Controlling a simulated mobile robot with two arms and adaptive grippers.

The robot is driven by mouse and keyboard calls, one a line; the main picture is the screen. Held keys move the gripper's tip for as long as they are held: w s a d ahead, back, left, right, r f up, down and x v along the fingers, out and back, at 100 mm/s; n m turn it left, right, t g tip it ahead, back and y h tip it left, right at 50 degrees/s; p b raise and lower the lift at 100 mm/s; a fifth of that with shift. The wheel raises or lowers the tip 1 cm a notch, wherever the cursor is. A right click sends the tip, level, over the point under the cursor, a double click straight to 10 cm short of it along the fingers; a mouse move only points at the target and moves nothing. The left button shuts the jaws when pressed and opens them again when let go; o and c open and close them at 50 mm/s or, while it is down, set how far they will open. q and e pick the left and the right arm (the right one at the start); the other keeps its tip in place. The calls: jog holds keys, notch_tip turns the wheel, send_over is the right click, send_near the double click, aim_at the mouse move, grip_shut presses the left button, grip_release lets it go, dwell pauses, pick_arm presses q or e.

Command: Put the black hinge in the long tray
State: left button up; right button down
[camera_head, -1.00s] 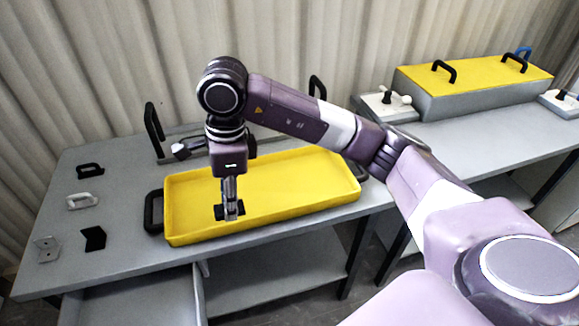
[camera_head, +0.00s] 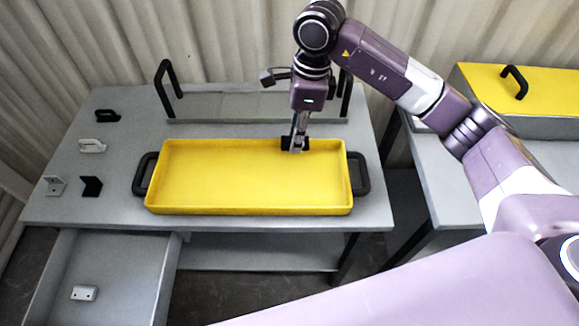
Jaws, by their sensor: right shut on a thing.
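The long tray is a yellow tray (camera_head: 230,209) with black end handles, on the grey table. My right gripper (camera_head: 298,146) points down over its back right part and is shut on a small black piece, which I take for the black hinge (camera_head: 288,143). The piece shows on both sides of the fingers and overlaps the tray's back wall in the picture. The fingers hide its middle, and I cannot tell its exact height above the tray. The tray floor looks empty. My left gripper is not in view.
Left of the tray lie a black handle (camera_head: 107,116), a white handle (camera_head: 92,146), a grey bracket (camera_head: 54,185) and a black angled piece (camera_head: 91,187). An open drawer (camera_head: 110,265) holds a small light part (camera_head: 84,293). A yellow-lidded tank (camera_head: 550,90) stands right.

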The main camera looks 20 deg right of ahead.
jog(key=p, duration=0.2)
send_over(295, 178)
notch_tip(295, 178, down, 9)
jog(key=shift+s+d+f, duration=0.1)
jog(key=shift+d+f, duration=0.05)
jog(key=shift+f, duration=0.6)
notch_tip(295, 178, down, 4)
jog(key=shift+r+p, duration=0.1)
jog(key=shift+p, duration=0.25)
jog(key=c, duration=2)
grip_release()
jog(key=shift+f, duration=0.2)
jog(key=o, duration=0.5)
jog(key=shift+c, duration=0.2)
